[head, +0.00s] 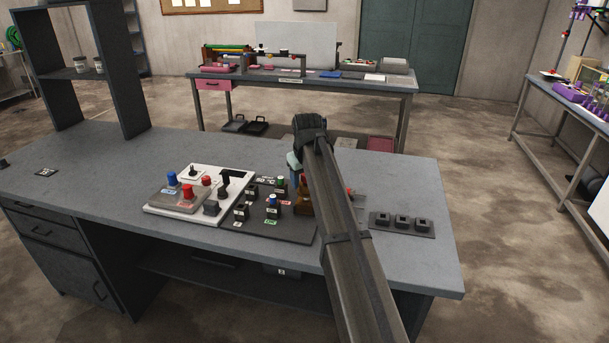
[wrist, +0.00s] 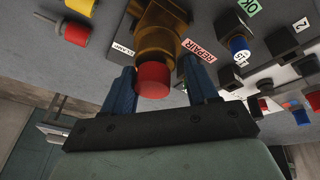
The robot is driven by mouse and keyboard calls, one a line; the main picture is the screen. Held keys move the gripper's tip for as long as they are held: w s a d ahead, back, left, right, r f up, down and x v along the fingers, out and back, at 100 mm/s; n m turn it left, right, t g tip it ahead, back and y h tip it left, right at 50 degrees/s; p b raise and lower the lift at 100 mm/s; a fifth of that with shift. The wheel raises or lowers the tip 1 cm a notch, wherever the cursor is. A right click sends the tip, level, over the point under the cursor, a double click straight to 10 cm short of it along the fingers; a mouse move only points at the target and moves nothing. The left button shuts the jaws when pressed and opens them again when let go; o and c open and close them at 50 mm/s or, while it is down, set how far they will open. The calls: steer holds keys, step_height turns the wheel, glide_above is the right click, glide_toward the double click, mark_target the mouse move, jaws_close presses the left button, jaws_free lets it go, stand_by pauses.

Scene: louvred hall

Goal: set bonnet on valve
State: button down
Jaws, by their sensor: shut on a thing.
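A brass-coloured valve body (wrist: 160,28) stands on the bench between the CLAMP and REPAIR labels. In the head view the valve (head: 304,199) shows just left of my arm, partly hidden by it. A red cylindrical part (wrist: 152,79), which seems to be the bonnet's top, lies in line with the brass body. My gripper (wrist: 160,80) has its two blue fingers on either side of this part, shut on it. Whether the bonnet touches or sits in the valve cannot be told. In the head view the fingers are mostly hidden by the arm.
A dark mat (head: 298,234) with several small fixtures lies left of the valve, beside a white tray (head: 158,209) with coloured-knob parts. A dark three-socket strip (head: 402,233) is to the right. The bench's left surface is mostly clear.

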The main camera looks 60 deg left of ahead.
steer(key=shift+f, duration=0.25)
steer(key=shift+f, duration=0.7)
steer(key=shift+f, duration=0.25)
steer(key=shift+c, duration=1.1)
jaws_free()
steer(key=shift+r, duration=0.1)
steer(key=shift+a+v, duration=0.2)
steer(key=shift+v, duration=1)
steer(key=shift+a+v, duration=0.2)
steer(key=shift+v, duration=1)
steer(key=shift+w+r, duration=0.15)
